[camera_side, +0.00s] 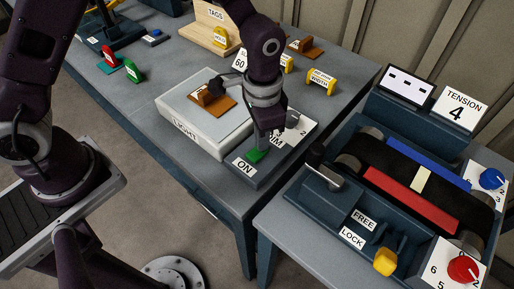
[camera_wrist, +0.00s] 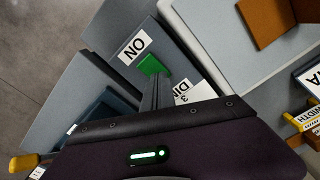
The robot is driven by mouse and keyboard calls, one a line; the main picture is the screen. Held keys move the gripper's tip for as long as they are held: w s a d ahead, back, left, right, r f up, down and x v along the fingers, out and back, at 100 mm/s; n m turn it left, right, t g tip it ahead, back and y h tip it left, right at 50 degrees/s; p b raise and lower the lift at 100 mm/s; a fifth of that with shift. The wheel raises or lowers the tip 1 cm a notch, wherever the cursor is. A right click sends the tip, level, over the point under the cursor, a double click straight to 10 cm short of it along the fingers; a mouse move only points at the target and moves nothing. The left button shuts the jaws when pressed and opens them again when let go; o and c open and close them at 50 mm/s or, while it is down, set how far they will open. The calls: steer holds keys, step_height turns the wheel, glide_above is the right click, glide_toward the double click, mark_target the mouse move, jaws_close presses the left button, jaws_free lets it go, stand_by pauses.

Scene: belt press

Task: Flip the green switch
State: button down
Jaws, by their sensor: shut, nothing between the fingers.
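The green switch (camera_side: 256,155) sits on a dark control box beside the "ON" label (camera_side: 244,167). It also shows in the wrist view (camera_wrist: 151,65), next to the "ON" label (camera_wrist: 134,47). My gripper (camera_side: 262,146) points down at the switch, with its fingertips at or just above it. In the wrist view the fingers (camera_wrist: 152,80) are together with nothing between them, and their tips overlap the switch's near edge. I cannot tell whether they touch it. Part of the switch is hidden by the fingers.
A light box (camera_side: 180,123) with a brown piece (camera_side: 210,96) on top stands left of the control box. A "DIM" label (camera_side: 277,140) lies close to my gripper. The belt press with its red bar (camera_side: 410,200) and yellow knob (camera_side: 385,262) stands on the right table.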

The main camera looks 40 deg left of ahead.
steer(key=shift+r, duration=3.5)
steer(key=shift+r, duration=0.1)
steer(key=s+a+r+n+t, duration=0.5)
steer(key=s+a+r, duration=0.9)
steer(key=s, duration=0.4)
steer(key=shift+s+r+n+t, duration=0.15)
steer(key=shift+r+n+t, duration=0.15)
steer(key=shift+r+n, duration=0.25)
